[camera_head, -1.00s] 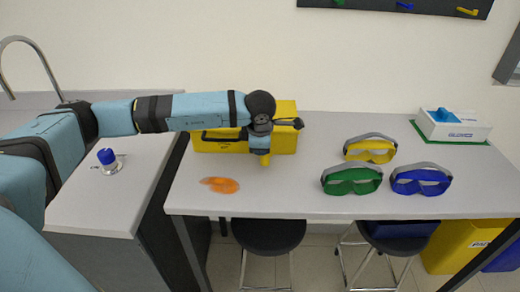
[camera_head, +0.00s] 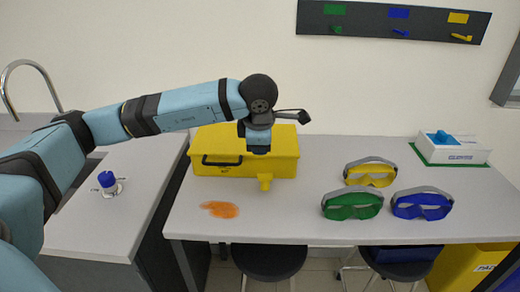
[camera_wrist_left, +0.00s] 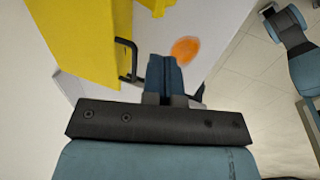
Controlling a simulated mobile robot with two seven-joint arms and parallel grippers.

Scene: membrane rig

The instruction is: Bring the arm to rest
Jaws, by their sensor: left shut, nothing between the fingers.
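My left arm reaches in from the left in the head view. Its gripper (camera_head: 258,148) points down in front of the upper part of the yellow box (camera_head: 222,162), shut and empty. Whether it touches the box cannot be told from this view. The wrist view shows the shut fingers (camera_wrist_left: 164,72) with nothing between them, and the yellow box (camera_wrist_left: 75,40) with its black handle beyond. My right gripper is not in view.
On the table (camera_head: 300,225) lie an orange spill (camera_head: 219,209), green goggles (camera_head: 352,206), blue goggles (camera_head: 422,206) and yellow goggles (camera_head: 370,173). A glove box (camera_head: 455,150) stands at the back right. A blue-capped fixture (camera_head: 107,181) is on the left counter. Stools (camera_head: 270,262) stand below.

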